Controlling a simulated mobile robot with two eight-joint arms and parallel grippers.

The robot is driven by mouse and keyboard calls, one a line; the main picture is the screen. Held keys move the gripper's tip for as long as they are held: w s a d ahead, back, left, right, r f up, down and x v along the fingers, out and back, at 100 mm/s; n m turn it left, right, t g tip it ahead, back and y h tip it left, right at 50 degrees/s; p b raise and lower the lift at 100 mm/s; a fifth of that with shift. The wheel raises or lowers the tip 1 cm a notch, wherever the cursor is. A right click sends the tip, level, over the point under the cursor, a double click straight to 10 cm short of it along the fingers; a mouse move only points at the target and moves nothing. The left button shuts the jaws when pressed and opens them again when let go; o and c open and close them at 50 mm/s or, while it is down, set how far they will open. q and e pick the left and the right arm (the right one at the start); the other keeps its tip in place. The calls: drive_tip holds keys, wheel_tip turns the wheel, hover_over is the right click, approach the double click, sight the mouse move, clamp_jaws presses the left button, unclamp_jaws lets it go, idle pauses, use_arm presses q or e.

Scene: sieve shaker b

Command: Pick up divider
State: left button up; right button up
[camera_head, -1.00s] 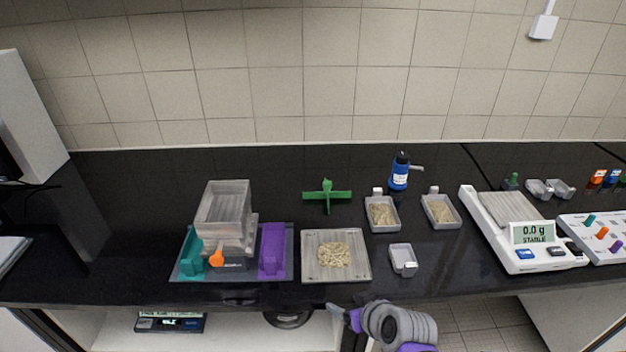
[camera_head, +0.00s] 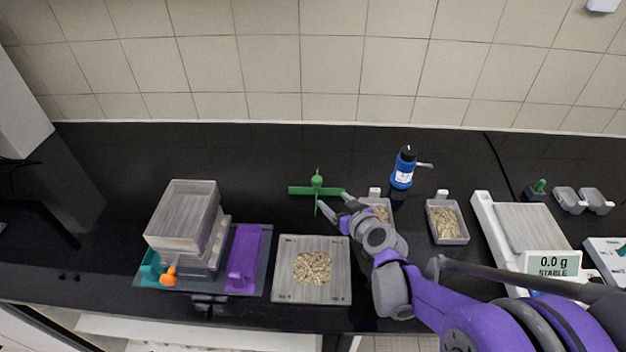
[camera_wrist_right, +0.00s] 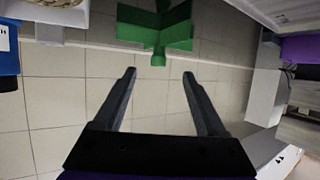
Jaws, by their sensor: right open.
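The green cross-shaped divider (camera_head: 316,189) stands on the black bench, behind the square tray of grains. A knob sticks up from its middle. My right gripper (camera_head: 333,202) reaches in from the right and is close to the divider's right side in the head view. In the right wrist view the divider (camera_wrist_right: 157,30) is beyond the fingertips, roughly centred, with its knob towards the gripper. The two fingers (camera_wrist_right: 159,75) are spread with nothing between them. My left gripper is not in view.
The grain tray (camera_head: 283,290) lies in front of the divider. The sieve stack (camera_head: 182,215) stands left on a grey base with a purple part (camera_head: 243,258). A blue bottle (camera_head: 403,172), sample dishes (camera_head: 447,222) and a balance (camera_head: 553,264) stand right. The bench behind the divider is clear.

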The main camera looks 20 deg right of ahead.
sight(319, 187)
drive_tip(key=x, duration=0.5)
drive_tip(key=shift+a, duration=0.15)
drive_tip(key=x, duration=0.6)
drive_tip(key=shift+r, duration=0.15)
drive_tip(key=shift+s, duration=0.1)
drive_tip(key=shift+c, duration=0.7)
clamp_jaws()
